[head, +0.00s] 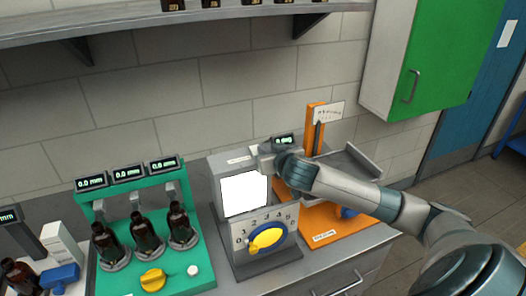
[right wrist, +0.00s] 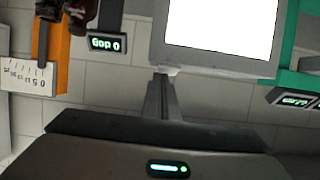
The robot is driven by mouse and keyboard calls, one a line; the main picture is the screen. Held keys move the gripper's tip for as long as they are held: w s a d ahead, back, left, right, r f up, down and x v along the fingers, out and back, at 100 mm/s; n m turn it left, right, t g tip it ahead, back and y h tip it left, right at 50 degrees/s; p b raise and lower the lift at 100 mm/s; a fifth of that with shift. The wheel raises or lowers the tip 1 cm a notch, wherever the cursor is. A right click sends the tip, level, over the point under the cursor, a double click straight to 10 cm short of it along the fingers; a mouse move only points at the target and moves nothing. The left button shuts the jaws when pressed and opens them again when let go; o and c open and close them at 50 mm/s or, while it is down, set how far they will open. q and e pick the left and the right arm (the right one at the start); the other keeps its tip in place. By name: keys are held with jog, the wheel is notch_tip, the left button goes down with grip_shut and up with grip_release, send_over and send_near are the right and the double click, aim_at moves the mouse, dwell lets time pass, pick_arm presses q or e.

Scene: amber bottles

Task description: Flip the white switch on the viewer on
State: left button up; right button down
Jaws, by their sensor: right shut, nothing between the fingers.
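The viewer (head: 226,187) is a grey box with a bright white, lit screen (head: 244,193), a numbered scale and a yellow knob (head: 267,238). My right gripper (head: 264,158) is at the viewer's upper right corner, with its fingers shut and empty. In the right wrist view the viewer (right wrist: 215,65) appears upside down, and the closed fingertips (right wrist: 164,76) reach its top edge. A small pale piece shows at the fingertips; I cannot tell whether it is the white switch or whether they touch it. The switch is otherwise not clearly visible. My left gripper is out of view.
Left of the viewer is a green stand (head: 190,250) with amber bottles, displays and a yellow knob. Right of it is an orange device (head: 335,224) with a scale card (head: 328,112). A shelf (head: 150,22) hangs above, and a green cabinet (head: 440,60) is at the upper right.

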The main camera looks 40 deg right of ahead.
jog(key=shift+r, duration=0.35)
jog(key=shift+a+r+p, duration=0.2)
jog(key=shift+r+p, duration=0.05)
jog(key=shift+p, duration=0.05)
jog(key=shift+a+r, duration=0.15)
pick_arm(q)
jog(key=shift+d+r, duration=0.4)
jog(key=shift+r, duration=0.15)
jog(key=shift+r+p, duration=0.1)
jog(key=shift+p, duration=0.2)
pick_arm(e)
jog(key=shift+r, duration=0.15)
